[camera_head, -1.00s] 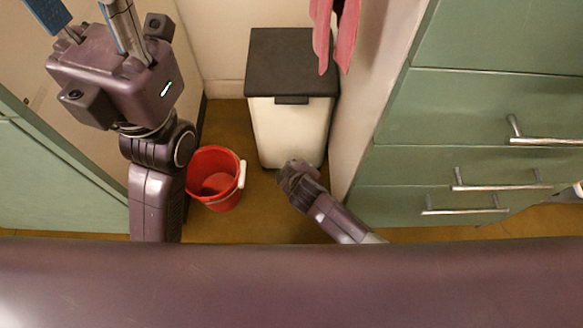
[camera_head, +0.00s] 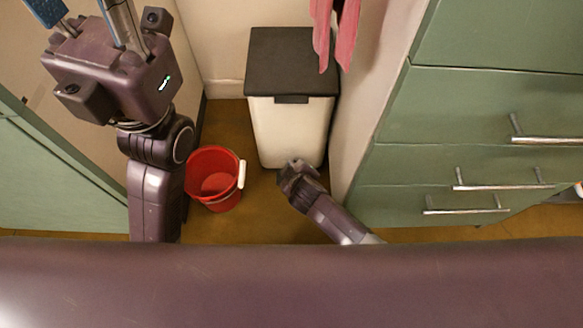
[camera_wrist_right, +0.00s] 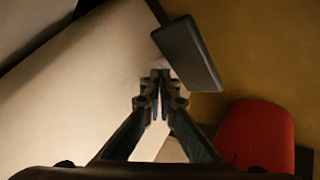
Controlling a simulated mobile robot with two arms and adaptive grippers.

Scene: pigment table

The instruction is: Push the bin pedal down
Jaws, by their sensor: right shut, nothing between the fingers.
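The bin (camera_head: 290,130) is white with a dark lid (camera_head: 292,60) and stands upright on the floor, lid closed. Its black pedal (camera_wrist_right: 188,52) shows in the right wrist view, sticking out from the white body (camera_wrist_right: 80,90); in the head view my right wrist hides it. My right gripper (camera_wrist_right: 160,76) is shut and empty. Its fingertips overlap the pedal's near left edge in that view; I cannot tell if they touch it. In the head view my right wrist is low in front of the bin. My left gripper (camera_head: 82,12) is raised at the top left, fingers apart, tips cut off.
A red bucket (camera_head: 213,180) stands on the floor left of the bin; it also shows in the right wrist view (camera_wrist_right: 258,135). Green drawers (camera_head: 470,110) with metal handles stand to the right. Pink cloth (camera_head: 347,30) hangs beside the bin lid. Brown floor lies between bucket and bin.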

